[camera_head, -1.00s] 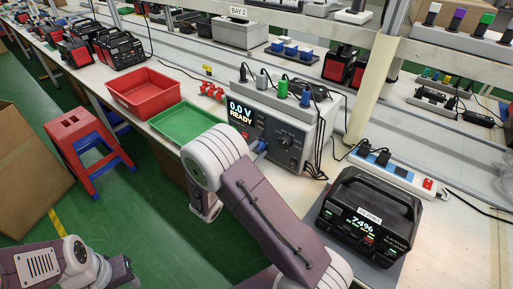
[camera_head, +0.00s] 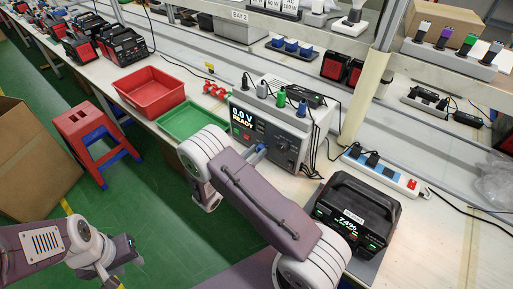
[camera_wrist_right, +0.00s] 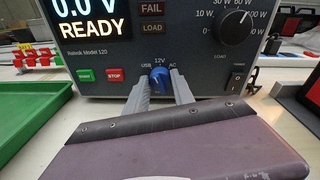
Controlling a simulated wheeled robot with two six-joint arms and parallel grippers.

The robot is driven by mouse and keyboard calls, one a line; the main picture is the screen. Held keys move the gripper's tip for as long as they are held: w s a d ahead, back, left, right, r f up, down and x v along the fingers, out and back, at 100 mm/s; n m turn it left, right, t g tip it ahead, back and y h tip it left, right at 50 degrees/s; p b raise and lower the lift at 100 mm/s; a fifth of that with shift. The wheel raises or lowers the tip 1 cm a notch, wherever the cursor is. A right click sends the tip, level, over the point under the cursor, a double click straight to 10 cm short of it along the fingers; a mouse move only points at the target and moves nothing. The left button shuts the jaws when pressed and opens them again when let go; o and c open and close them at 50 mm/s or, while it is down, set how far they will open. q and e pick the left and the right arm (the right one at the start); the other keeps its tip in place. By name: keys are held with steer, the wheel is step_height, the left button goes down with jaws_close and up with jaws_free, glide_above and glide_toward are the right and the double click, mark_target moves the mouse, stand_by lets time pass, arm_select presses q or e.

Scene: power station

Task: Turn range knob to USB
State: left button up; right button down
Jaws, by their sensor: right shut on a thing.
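The tester (camera_head: 285,130) is a grey box with a dark front and a display reading 0.0 V READY. In the right wrist view, its blue range knob (camera_wrist_right: 160,79) sits below the labels USB at left, 12V at top and AC at right. The knob's exact pointer direction is hard to read. My right gripper (camera_wrist_right: 159,90) is shut on the knob, one grey finger on each side. In the head view my right arm hides most of the knob and right gripper (camera_head: 258,152). My left gripper (camera_head: 126,262) hangs at the lower left, away from the bench; its jaws are unclear.
The tester also has START and STOP buttons, a large black load knob (camera_wrist_right: 236,27) and a power switch (camera_wrist_right: 236,80). A green tray (camera_head: 190,122) and red tray (camera_head: 150,92) stand to its left. A black power station (camera_head: 355,212) stands at right.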

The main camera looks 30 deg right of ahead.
steer(key=shift+w+n+g+p, duration=0.1)
steer(key=shift+n+g+p, duration=0.3)
steer(key=shift+n+p, duration=1.15)
steer(key=shift+n+b, duration=0.4)
steer(key=shift+n, duration=0.15)
steer(key=c, duration=1.1)
jaws_free()
steer(key=v, duration=0.9)
steer(key=shift+f, duration=0.1)
